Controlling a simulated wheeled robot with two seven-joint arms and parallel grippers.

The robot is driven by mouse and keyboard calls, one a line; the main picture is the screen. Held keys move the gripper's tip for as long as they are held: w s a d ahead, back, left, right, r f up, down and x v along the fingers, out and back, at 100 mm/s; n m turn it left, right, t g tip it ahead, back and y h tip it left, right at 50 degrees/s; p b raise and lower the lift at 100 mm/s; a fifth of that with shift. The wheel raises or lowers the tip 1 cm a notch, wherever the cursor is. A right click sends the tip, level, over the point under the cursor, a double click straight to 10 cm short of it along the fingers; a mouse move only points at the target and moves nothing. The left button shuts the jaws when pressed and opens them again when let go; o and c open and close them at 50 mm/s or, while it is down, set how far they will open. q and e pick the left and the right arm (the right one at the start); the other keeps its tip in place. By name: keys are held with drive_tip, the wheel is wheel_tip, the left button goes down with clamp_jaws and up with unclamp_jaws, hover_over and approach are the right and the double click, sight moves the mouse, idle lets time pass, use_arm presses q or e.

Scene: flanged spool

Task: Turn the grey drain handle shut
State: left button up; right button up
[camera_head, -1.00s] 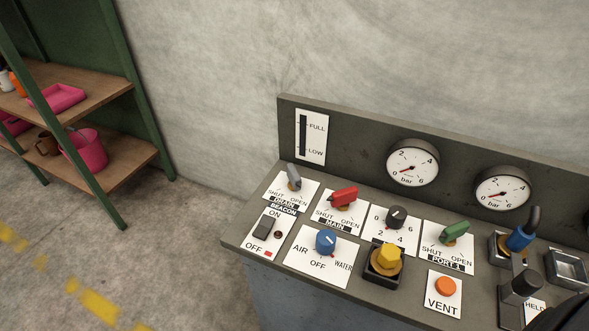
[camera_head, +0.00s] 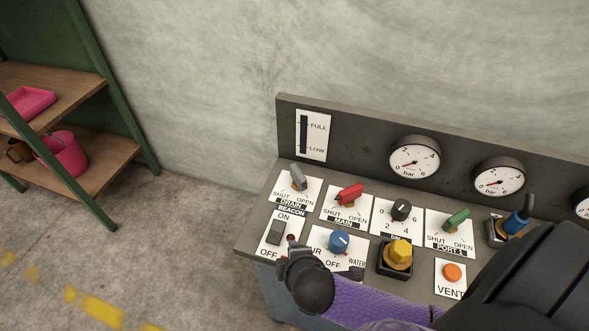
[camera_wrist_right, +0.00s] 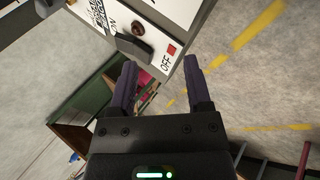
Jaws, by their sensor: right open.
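The grey drain handle (camera_head: 298,178) sits on the DRAIN plate at the panel's back left corner. Its lever points mostly toward the back of the panel, tilted a little left, above the SHUT and OPEN marks. My right gripper (camera_head: 287,263) is at the front left edge of the panel, by the BEACON switch, apart from the drain handle. In the right wrist view its two fingers (camera_wrist_right: 162,78) are spread with nothing between them. The drain handle cannot be made out in the right wrist view. My left gripper does not show.
The BEACON switch (camera_head: 276,232) is close to my right gripper. A red handle (camera_head: 350,194), a black knob (camera_head: 401,209) and a blue knob (camera_head: 339,241) stand nearby. The upright back board (camera_head: 355,147) rises behind the handle. Shelves (camera_head: 100,156) stand at the left.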

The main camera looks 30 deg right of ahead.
sight(300, 175)
drive_tip(key=w+d+n+t, duration=0.1)
drive_tip(key=w+n, duration=0.1)
drive_tip(key=n, duration=0.2)
drive_tip(key=w+d+r+n+t, duration=0.1)
drive_tip(key=w+d+n+t, duration=0.1)
drive_tip(key=n, duration=0.3)
drive_tip(key=w+d+r+n+t, duration=0.1)
drive_tip(key=w+d+n, duration=0.1)
drive_tip(key=w+n, duration=0.1)
drive_tip(key=shift+w+d+r+n+t, duration=0.3)
drive_tip(key=shift+n+t, duration=0.1)
drive_tip(key=shift+n, duration=0.3)
drive_tip(key=d+n, duration=0.2)
drive_tip(key=n, duration=0.1)
drive_tip(key=w+d+n+t, duration=0.1)
drive_tip(key=d+n, duration=0.1)
drive_tip(key=n, duration=0.1)
drive_tip(key=w+d+r+n+y, duration=0.1)
drive_tip(key=d+n, duration=0.1)
drive_tip(key=shift+w+d+n, duration=0.1)
drive_tip(key=shift+d+n, duration=0.05)
drive_tip(key=shift+n, duration=0.25)
drive_tip(key=b+x, duration=0.4)
drive_tip(key=x, duration=0.5)
drive_tip(key=shift+w, duration=0.3)
clamp_jaws()
